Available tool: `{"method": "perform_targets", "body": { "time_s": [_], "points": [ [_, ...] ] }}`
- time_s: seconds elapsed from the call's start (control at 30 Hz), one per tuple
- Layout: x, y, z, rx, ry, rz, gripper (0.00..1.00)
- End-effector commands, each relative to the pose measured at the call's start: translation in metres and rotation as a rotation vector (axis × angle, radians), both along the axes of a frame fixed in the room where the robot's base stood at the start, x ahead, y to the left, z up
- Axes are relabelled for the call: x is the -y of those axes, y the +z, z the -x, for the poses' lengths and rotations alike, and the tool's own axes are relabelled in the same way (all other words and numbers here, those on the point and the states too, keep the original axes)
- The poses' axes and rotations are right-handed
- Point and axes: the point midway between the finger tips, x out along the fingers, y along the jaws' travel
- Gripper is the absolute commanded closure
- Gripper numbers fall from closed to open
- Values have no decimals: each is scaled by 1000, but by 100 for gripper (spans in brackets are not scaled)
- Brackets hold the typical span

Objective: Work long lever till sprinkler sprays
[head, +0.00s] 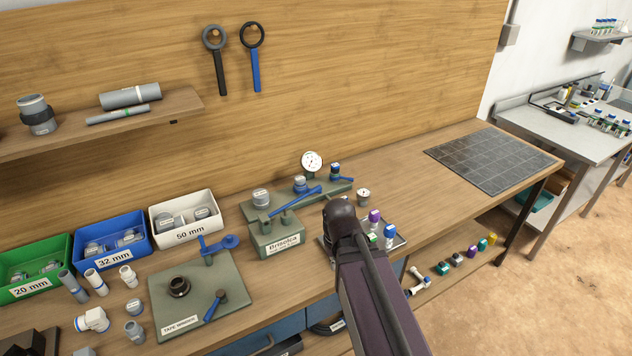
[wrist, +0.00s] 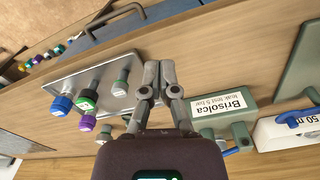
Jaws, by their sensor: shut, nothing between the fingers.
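The long blue lever (head: 295,202) slants up to the right from the grey-green test block labelled Brisolca (head: 278,238) on the bench. A shorter blue lever (head: 341,178) sits behind it to the right, near a round white gauge (head: 312,162). I cannot make out which part is the sprinkler, and no spray shows. My gripper (wrist: 159,64) is shut and empty in the wrist view, between the metal tray and the Brisolca block (wrist: 222,104). A blue piece (wrist: 234,150) shows beside that block, perhaps part of a lever. In the head view my arm hides the gripper.
A metal tray with colour-capped valves (wrist: 97,86) lies left of my gripper in the wrist view. The tape winder plate (head: 225,285) and a white 50 mm bin (head: 170,238) stand left of the block in the head view. The bench is clear toward the dark mat (head: 490,160).

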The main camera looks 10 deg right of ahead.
Motion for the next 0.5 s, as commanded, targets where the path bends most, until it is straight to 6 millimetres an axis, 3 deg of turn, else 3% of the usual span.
{"method": "perform_targets", "body": {
  "time_s": [0.5],
  "points": [
    [-7,100,-119,131,134,7,100]
  ]
}}
